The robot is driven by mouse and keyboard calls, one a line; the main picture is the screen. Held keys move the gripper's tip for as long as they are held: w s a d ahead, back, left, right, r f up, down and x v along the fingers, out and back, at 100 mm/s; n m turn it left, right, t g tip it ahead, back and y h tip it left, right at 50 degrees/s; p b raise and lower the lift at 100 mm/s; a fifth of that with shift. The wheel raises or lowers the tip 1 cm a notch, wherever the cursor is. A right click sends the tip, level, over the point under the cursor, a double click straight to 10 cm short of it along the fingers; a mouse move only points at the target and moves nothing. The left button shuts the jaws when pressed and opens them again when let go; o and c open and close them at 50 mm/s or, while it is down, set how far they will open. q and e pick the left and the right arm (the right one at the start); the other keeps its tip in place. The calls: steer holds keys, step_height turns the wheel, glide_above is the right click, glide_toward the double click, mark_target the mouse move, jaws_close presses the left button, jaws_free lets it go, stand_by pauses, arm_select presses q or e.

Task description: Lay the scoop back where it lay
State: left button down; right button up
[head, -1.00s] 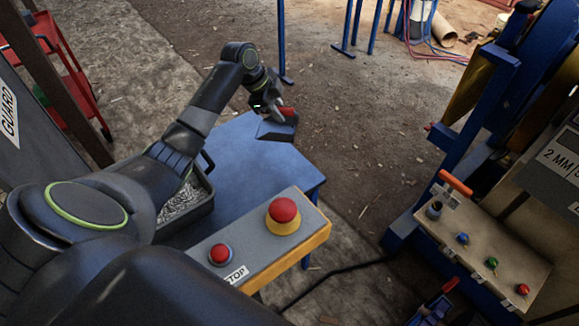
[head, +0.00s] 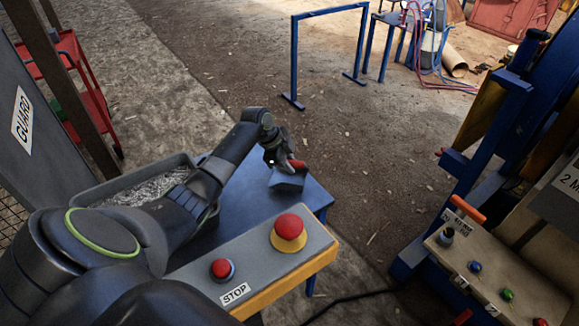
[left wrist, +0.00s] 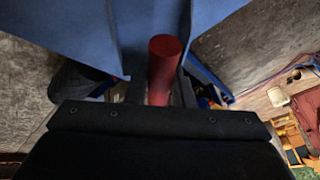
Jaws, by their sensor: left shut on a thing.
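The scoop (head: 287,181) has a blue-grey pan and a red handle. In the head view it is over the far right part of the blue table (head: 244,208); I cannot tell if the pan touches the top. My left gripper (head: 287,163) is shut on the scoop's red handle. In the left wrist view the red handle (left wrist: 163,62) points up between the fingers, and blue surfaces fill the top of the picture. My right gripper is not in view.
A grey tray of gravel (head: 150,188) stands on the table's left, partly behind my left arm. A control box (head: 255,262) with red buttons and a STOP label is in front. The crusher (head: 490,150) and its panel (head: 490,265) are at the right.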

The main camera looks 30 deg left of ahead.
arm_select(q)
steer(key=shift+f, duration=0.9)
steer(key=shift+f, duration=0.2)
steer(key=c, duration=1.3)
jaws_free()
steer(key=shift+o, duration=0.2)
steer(key=shift+r, duration=0.15)
steer(key=shift+s+a+r, duration=0.1)
steer(key=shift+r, duration=0.05)
steer(key=b+v, duration=0.2)
steer(key=v, duration=0.9)
steer(key=shift+r, duration=0.3)
